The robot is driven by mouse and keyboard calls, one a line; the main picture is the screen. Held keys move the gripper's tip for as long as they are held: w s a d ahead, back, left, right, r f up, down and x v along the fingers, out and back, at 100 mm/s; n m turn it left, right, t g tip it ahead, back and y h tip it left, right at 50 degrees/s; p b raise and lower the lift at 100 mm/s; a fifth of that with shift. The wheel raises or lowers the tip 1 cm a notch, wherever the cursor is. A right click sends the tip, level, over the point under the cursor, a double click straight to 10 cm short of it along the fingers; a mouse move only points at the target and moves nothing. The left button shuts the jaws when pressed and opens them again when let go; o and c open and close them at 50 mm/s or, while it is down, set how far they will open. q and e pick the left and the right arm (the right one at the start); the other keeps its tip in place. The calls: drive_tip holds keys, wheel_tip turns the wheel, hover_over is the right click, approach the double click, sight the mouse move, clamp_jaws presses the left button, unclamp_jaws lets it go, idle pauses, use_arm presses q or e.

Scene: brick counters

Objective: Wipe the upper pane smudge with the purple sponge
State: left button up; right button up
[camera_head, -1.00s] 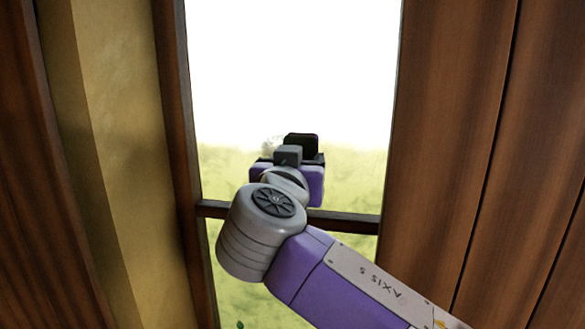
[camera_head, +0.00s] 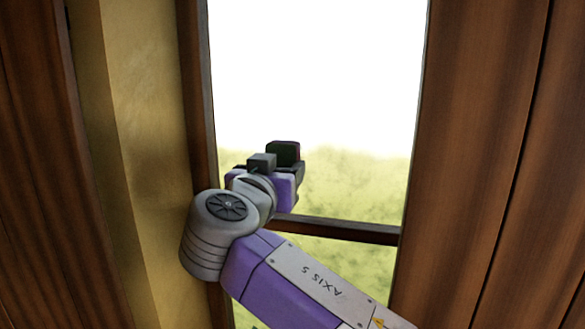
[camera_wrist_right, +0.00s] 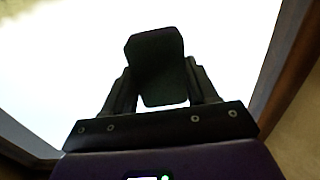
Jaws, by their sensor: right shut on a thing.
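My right gripper (camera_head: 286,165) is in front of the upper pane (camera_head: 360,180), near its lower left, above the crossbar. It is shut on a block, the sponge (camera_head: 284,151), which looks almost black against the light rather than purple. In the right wrist view the sponge (camera_wrist_right: 155,62) sits upright between the two fingers (camera_wrist_right: 160,92), its far end standing out beyond them. I cannot tell whether it touches the glass. I see no clear smudge on the pane now; the gripper and sponge cover part of the glass. My left gripper is not in view.
The dark crossbar (camera_head: 340,229) divides the upper pane from the lower pane (camera_head: 350,262). A brown wooden frame post (camera_head: 198,110) and a yellowish wall (camera_head: 145,130) stand close on the left. Wide brown boards (camera_head: 480,150) stand on the right. The glass right of the gripper is free.

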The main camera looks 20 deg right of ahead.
sight(321, 162)
drive_tip(key=shift+s+d+r+b, duration=0.1)
drive_tip(key=shift+s+d+b, duration=0.55)
drive_tip(key=shift+d, duration=0.3)
drive_tip(key=shift+s+d+r+b, duration=0.15)
drive_tip(key=shift+s+d+b, duration=0.5)
drive_tip(key=shift+d, duration=0.25)
drive_tip(key=shift+s+d+r+b, duration=0.1)
drive_tip(key=shift+s+d+b, duration=0.5)
drive_tip(key=shift+d, duration=0.35)
drive_tip(key=shift+w, duration=0.1)
drive_tip(key=shift+a, duration=0.1)
drive_tip(key=w+a+p, duration=0.2)
drive_tip(key=w+a, duration=0.2)
drive_tip(key=a, duration=0.2)
drive_tip(key=shift+w+a, duration=0.15)
